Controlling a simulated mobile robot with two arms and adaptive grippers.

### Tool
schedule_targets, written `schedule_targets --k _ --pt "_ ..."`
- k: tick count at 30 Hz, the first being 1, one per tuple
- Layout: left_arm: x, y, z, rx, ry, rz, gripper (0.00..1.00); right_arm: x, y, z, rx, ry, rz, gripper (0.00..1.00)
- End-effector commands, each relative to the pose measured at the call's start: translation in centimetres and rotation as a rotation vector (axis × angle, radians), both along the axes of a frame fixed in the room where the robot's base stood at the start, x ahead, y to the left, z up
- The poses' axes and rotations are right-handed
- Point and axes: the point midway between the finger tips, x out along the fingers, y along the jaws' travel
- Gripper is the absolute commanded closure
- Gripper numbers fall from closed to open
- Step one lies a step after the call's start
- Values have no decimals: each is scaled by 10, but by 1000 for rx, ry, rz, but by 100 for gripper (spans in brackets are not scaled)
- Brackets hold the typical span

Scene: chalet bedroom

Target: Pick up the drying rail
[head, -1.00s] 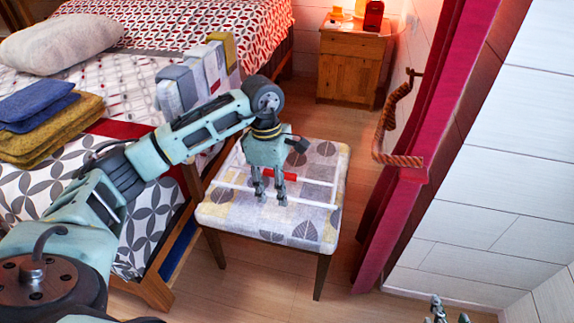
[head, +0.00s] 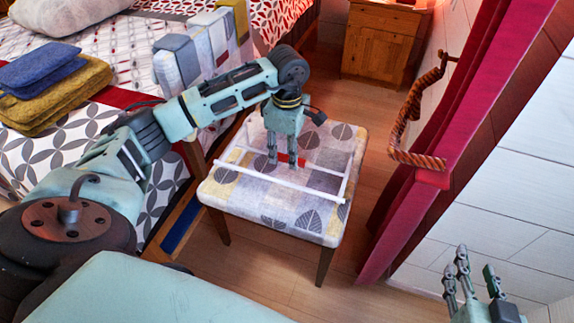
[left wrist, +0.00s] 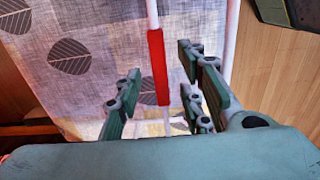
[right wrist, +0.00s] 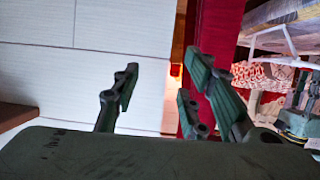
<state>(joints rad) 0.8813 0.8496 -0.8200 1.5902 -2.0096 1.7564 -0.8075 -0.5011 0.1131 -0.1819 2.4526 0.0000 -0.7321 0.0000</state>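The drying rail is a white frame with a red grip section, lying on the patterned stool seat; its white bar (head: 285,183) shows in the head view. The red section (left wrist: 158,68) runs upright through the left wrist view, between the spread fingers. My left gripper (head: 282,163) points down at the rail from above, open. Its fingers partly hide the red section in the head view, and I cannot tell whether they touch it. My right gripper (head: 468,278) is at the lower right of the head view, open and empty, away from the rail.
The stool (head: 320,228) stands beside the bed (head: 80,165). Folded blue and mustard cloths (head: 55,95) lie on the bed. A red curtain (head: 470,120) with a rope tieback (head: 415,120) and a white wall (head: 500,190) are to the right. A wooden nightstand (head: 382,45) stands behind.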

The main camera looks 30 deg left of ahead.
Motion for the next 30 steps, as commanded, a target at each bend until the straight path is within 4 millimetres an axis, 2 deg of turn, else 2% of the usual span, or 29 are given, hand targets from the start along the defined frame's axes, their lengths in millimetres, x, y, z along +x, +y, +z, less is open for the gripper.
schedule_targets --k 3,7,16,28,30 --pt "-1 -1 -16 -1 4 0 64 9 5 17 23 -97 7 60" --pt "0 -1 -25 0 1 -1 64 13 8 31 39 -161 10 60" --pt "0 -1 -26 0 1 -1 64 14 8 36 45 -183 12 60" --pt "0 0 -26 0 1 -1 98 14 8 36 44 -181 11 60" --pt "0 0 -26 0 1 -1 100 14 8 36 44 -181 11 60"
